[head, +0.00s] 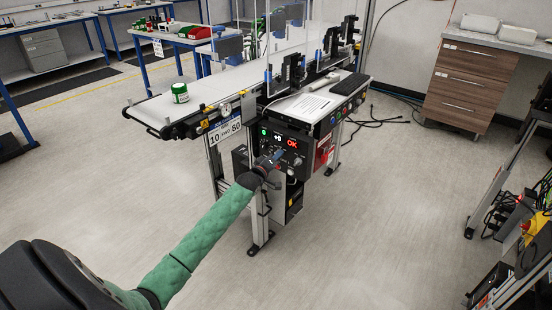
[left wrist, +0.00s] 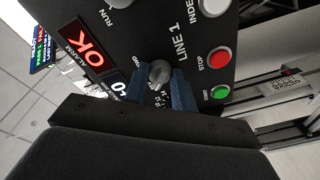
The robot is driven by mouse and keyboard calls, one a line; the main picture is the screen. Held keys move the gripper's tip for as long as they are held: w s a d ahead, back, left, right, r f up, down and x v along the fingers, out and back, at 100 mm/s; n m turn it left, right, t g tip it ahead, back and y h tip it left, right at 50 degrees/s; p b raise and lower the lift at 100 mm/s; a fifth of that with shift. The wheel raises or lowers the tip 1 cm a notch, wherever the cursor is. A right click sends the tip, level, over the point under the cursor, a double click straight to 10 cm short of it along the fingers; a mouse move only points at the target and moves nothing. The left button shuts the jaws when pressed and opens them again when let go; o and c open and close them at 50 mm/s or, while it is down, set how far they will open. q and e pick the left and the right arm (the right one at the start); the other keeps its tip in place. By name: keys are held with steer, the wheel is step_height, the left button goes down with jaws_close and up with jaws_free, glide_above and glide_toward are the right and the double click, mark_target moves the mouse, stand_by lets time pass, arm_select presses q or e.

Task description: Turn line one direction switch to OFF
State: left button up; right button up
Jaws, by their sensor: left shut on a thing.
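The line one control panel (head: 262,146) is the dark face on the front of the conveyor stand, with a red OK display (head: 292,143). In the left wrist view it shows the words LINE 1 and a grey knob (left wrist: 158,71), which looks like the direction switch. My left gripper (head: 273,157) is at the panel. In the left wrist view its two blue fingers (left wrist: 160,82) are shut on the knob from both sides. The lettering around the knob is too small and partly hidden, so its exact setting cannot be told. My right gripper is not in view.
A red STOP button (left wrist: 218,59) and a green START button (left wrist: 220,92) sit close to the fingers. More grey knobs are on the panel. A green-and-white can (head: 180,93) stands on the conveyor belt (head: 150,108). The floor before the stand is clear.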

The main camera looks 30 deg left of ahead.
arm_select(q)
steer(key=shift+m, duration=0.3)
steer(key=shift+a+f+m+t+h, duration=0.1)
steer(key=shift+m+t+h, duration=0.1)
steer(key=shift+m, duration=1.9)
steer(key=shift+a+f+m+t+h, duration=0.1)
steer(key=shift+m+t, duration=0.1)
steer(key=shift+m, duration=1.9)
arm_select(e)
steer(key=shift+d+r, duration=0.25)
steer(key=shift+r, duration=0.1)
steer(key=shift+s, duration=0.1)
arm_select(q)
steer(key=o, duration=1)
